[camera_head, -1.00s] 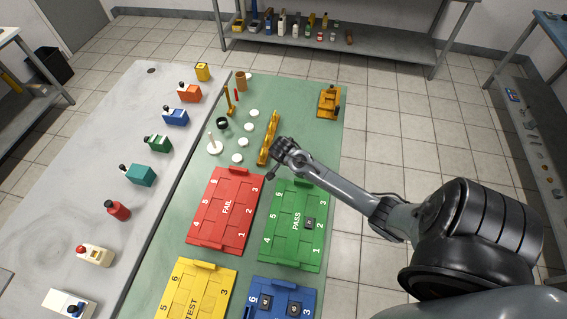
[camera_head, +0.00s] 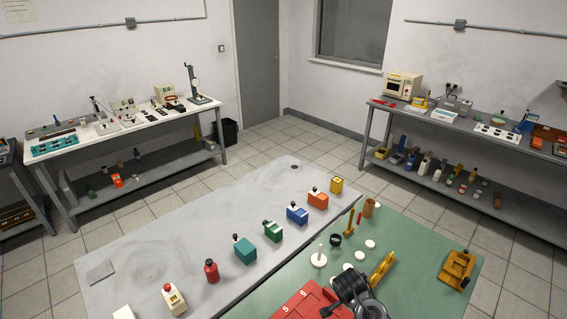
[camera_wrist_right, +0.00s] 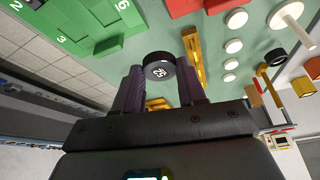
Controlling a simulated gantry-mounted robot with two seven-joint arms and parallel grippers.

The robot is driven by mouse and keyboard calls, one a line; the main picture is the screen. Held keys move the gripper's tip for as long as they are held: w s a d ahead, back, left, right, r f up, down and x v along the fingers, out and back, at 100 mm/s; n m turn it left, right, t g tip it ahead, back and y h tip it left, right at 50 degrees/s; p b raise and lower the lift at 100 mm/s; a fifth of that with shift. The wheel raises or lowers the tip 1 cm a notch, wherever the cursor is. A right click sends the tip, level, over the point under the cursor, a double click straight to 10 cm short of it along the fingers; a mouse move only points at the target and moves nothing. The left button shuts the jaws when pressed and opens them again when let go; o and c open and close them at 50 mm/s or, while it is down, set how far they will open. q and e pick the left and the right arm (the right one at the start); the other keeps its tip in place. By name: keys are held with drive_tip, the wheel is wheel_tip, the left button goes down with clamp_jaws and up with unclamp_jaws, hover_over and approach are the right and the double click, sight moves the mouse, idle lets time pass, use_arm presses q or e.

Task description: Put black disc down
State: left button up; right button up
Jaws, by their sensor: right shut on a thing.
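A black disc (camera_wrist_right: 158,66) with a white mark on its face is held between the two dark fingers of my right gripper (camera_wrist_right: 158,82) in the right wrist view. In the head view my right gripper (camera_head: 348,298) is low in the picture, over or beside the red board (camera_head: 299,304); the disc cannot be made out there. The green board (camera_wrist_right: 95,28) shows at the upper left of the wrist view, apart from the disc. My left gripper is not in view.
A yellow slotted stand (camera_head: 382,268), several white discs (camera_head: 349,267), a white peg on a round base (camera_head: 318,259) and a black ring (camera_head: 335,240) stand on the green mat. A yellow fixture (camera_head: 456,268) is at right.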

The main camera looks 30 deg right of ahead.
drive_tip(key=w+a+r+n+t+y, duration=0.1)
drive_tip(key=w+a+r+n+y, duration=0.15)
drive_tip(key=a+n, duration=0.35)
drive_tip(key=w+a+r+n+t+y, duration=0.1)
drive_tip(key=w+a+r+n+t, duration=0.15)
drive_tip(key=a+r+n, duration=0.35)
drive_tip(key=w+a+r+n+t+y, duration=0.1)
drive_tip(key=w+a+n, duration=0.25)
drive_tip(key=a, duration=0.45)
drive_tip(key=s+r+p, duration=0.4)
drive_tip(key=r+p, duration=0.5)
drive_tip(key=p, duration=0.1)
drive_tip(key=s+r+n+p, duration=0.1)
drive_tip(key=s+r+p, duration=0.4)
drive_tip(key=r+p, duration=0.4)
drive_tip(key=shift+s+d+p, duration=0.25)
drive_tip(key=shift+d+p, duration=0.05)
drive_tip(key=shift+p, duration=0.7)
